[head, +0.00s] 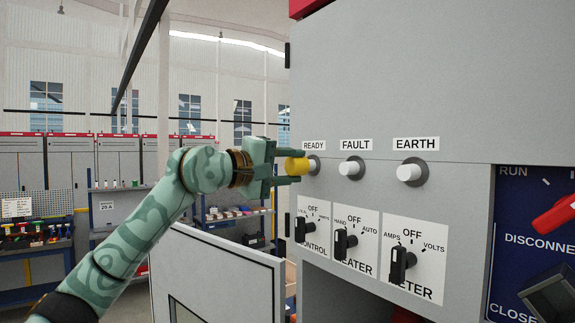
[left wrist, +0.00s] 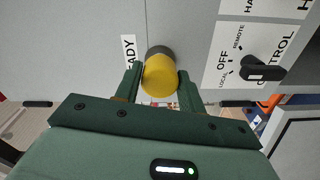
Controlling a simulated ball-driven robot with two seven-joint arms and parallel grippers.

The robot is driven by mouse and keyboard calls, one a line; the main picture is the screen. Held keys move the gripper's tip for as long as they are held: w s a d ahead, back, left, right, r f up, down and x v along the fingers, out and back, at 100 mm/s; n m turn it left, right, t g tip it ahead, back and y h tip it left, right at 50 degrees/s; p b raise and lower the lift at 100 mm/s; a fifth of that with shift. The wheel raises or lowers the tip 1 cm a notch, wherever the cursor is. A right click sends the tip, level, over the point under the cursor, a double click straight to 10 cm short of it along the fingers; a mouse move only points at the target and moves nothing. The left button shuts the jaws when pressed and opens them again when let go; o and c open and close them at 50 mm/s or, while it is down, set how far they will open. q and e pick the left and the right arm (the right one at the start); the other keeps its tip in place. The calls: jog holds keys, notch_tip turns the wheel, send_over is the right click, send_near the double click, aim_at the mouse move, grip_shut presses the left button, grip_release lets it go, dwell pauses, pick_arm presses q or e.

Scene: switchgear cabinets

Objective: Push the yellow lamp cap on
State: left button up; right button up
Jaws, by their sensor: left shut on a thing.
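The yellow lamp cap (head: 297,166) is between the fingers of my left gripper (head: 288,166), at the lamp under the READY label (head: 314,145). In the left wrist view the yellow cap (left wrist: 160,76) sits between the two green fingers, in front of the grey lamp ring (left wrist: 159,51). The ring (head: 316,165) shows just right of the cap in the head view. I cannot tell whether the cap is fully seated. The FAULT lamp (head: 350,168) and the EARTH lamp (head: 409,172) show white without coloured caps. My right gripper is not in view.
Below the lamps are rotary switches: CONTROL (head: 304,230), HEATER (head: 344,242) and METER (head: 400,262). A blue panel with a red handle (head: 556,215) is at the right. An open cabinet door (head: 215,268) stands below my left arm. Shelves and cabinets stand behind.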

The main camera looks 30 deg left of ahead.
pick_arm(q)
jog(key=shift+p+x, duration=0.8)
jog(key=shift+x, duration=0.4)
jog(key=o, duration=1)
jog(key=shift+o, duration=0.2)
jog(key=shift+s+a+b, duration=0.15)
jog(key=shift+s+b, duration=0.1)
jog(key=shift+b, duration=0.05)
jog(key=b+v, duration=0.6)
jog(key=v, duration=0.9)
jog(key=shift+s, duration=0.4)
jog(key=shift+a, duration=0.1)
